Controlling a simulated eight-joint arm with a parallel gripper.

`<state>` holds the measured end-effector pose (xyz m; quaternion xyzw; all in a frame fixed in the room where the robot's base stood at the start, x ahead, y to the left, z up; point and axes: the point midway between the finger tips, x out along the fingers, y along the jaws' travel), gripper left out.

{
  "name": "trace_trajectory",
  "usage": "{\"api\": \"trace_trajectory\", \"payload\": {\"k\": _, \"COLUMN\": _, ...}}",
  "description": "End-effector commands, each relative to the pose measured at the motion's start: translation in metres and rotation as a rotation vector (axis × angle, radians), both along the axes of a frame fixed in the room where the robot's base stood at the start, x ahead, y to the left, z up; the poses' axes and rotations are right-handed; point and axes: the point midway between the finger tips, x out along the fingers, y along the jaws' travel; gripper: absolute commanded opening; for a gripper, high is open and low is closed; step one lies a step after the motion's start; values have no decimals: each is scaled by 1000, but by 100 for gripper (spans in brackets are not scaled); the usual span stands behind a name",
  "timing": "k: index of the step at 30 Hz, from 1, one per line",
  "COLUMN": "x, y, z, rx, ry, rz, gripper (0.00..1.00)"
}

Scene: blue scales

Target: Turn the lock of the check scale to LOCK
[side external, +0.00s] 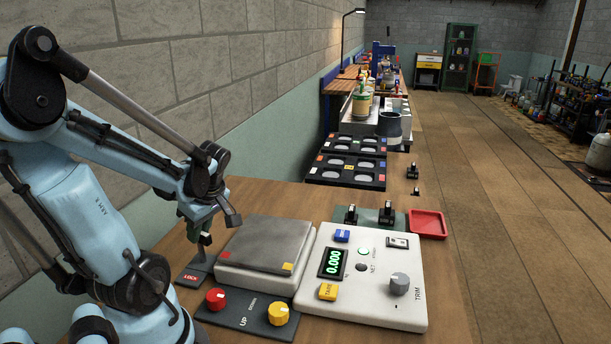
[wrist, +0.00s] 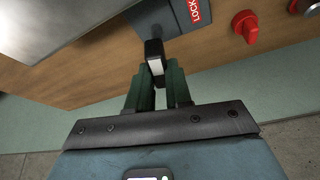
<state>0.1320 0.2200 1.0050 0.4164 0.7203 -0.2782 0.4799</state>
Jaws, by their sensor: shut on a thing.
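The check scale has a grey weighing plate (side external: 268,243) and a white console with a green display (side external: 332,263) reading 0.000. Its lock base (side external: 197,270) is a dark plate at the left of the weighing plate, with a red LOCK label (side external: 190,278). In the wrist view the label (wrist: 199,12) is at the top, right of the lock lever (wrist: 154,48). The lever is black with a pale part near its end. My gripper (side external: 205,238) has its green fingers shut on the lever; they also show in the wrist view (wrist: 154,76). The fingers hide part of the lever.
A red knob (side external: 215,298) and a yellow knob (side external: 278,313) stand on a dark panel in front. The console carries a yellow TARE button (side external: 328,291) and a grey TRIM knob (side external: 399,283). Black weights (side external: 387,217) and a red tray (side external: 427,224) are behind. The wall is close at left.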

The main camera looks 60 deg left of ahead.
Motion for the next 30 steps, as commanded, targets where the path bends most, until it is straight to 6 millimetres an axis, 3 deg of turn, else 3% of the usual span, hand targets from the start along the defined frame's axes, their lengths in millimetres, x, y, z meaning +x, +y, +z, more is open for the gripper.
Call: {"api": "trace_trajectory", "payload": {"k": 30, "x": -6, "y": -1, "z": -2, "rx": 1, "ry": -6, "rz": -934, "gripper": 0}}
